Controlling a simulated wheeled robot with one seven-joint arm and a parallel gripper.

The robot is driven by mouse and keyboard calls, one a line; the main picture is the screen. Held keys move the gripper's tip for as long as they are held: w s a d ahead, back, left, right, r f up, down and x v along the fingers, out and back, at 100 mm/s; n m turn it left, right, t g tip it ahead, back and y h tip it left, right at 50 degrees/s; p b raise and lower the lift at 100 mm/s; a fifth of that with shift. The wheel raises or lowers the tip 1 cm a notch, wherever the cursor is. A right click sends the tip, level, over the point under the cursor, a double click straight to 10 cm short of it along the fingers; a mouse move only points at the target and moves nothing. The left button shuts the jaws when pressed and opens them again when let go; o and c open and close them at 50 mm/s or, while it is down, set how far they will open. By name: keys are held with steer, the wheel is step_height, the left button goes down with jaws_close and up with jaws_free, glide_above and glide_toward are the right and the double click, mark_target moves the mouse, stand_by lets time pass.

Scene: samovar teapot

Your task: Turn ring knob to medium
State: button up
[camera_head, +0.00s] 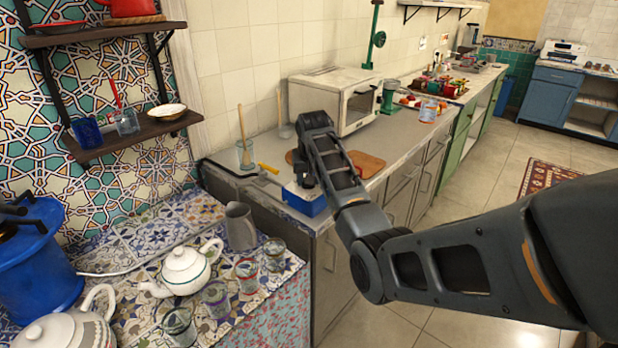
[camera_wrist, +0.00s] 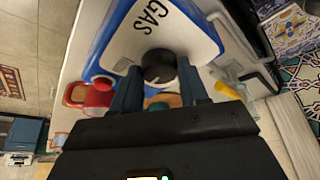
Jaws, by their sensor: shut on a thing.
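A blue and white gas unit (camera_head: 307,204) sits at the near end of the grey counter in the head view. In the wrist view its white face (camera_wrist: 128,40) carries the word GAS. A round black knob (camera_wrist: 158,67) with a small pale mark stands on that face. My gripper (camera_wrist: 157,80) is shut on the knob, with one dark finger on each side of it. In the head view my gripper (camera_head: 304,180) reaches down at the unit, and the knob is hidden there.
A yellow-handled tool (camera_head: 268,168), a glass jar (camera_head: 245,154) and a wooden board (camera_head: 366,163) lie close by on the counter. A white toaster oven (camera_head: 357,105) stands behind. A teapot (camera_head: 185,271), a grey pitcher (camera_head: 240,228) and glasses stand on the tiled surface at front left.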

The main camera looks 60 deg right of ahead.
steer(key=shift+m, duration=0.5)
steer(key=shift+g, duration=0.3)
steer(key=o, duration=1)
steer(key=shift+b+v, duration=0.5)
steer(key=shift+v, duration=3.4)
